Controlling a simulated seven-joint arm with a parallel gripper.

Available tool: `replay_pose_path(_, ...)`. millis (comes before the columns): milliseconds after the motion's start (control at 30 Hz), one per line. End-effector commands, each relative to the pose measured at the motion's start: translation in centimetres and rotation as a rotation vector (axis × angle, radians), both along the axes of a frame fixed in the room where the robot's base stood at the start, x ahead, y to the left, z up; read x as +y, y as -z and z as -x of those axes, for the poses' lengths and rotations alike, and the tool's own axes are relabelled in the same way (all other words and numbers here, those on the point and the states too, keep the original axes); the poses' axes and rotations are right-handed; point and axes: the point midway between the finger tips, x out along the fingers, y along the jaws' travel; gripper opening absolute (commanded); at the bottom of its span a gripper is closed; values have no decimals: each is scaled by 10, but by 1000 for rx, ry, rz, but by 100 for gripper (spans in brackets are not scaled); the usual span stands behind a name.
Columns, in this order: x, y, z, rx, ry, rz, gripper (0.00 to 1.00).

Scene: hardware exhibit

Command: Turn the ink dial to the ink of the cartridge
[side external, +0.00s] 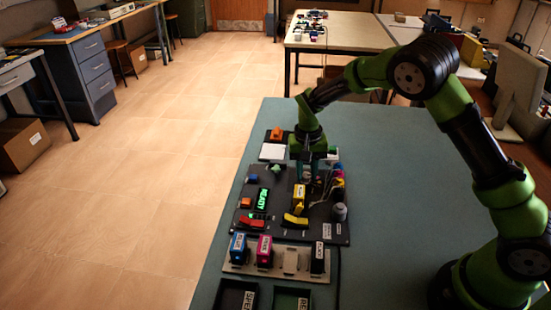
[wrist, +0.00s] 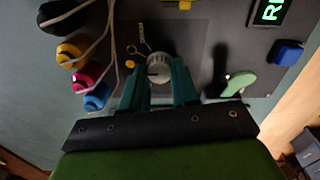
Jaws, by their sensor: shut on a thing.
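In the wrist view, my gripper (wrist: 160,82) is shut on the grey round ink dial (wrist: 159,66), with one teal finger on each side. The dial has a light pointer line; its exact setting is hard to tell. A small orange-yellow dot (wrist: 130,64) shows beside the dial, and other marks around it are partly hidden. In the side external view, my gripper (side external: 306,174) is low at the panel's far part and hides the dial. A yellow cartridge (side external: 299,194) stands in the middle of the dark panel (side external: 275,222).
A rack (side external: 233,268) at the near end holds blue (side external: 238,247), magenta (side external: 264,252) and black (side external: 317,258) cartridges; one place looks empty. Coloured plugs with wires (side external: 338,180) stand right of my gripper. A green READY display (side external: 263,199) and a green knob (wrist: 238,84) are nearby.

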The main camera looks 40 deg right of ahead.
Motion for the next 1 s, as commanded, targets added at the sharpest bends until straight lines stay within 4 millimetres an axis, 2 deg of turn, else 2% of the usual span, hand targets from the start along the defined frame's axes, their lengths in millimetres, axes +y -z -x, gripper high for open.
replay_pose_path(333, 0, -1, -1, -2, 3, 0, 0)
replay_pose_path(367, 0, -1, -1, -2, 3, 0, 31)
replay_pose_path(500, 0, -1, -1, -1, 2, 0, 52)
replay_pose_path(533, 0, -1, 0, -1, 2, 0, 55)
replay_pose_path(833, 0, -2, 0, -1, 2, 0, 55)
replay_pose_path(1000, 1, -21, -2, -6, 1, -1, 55)
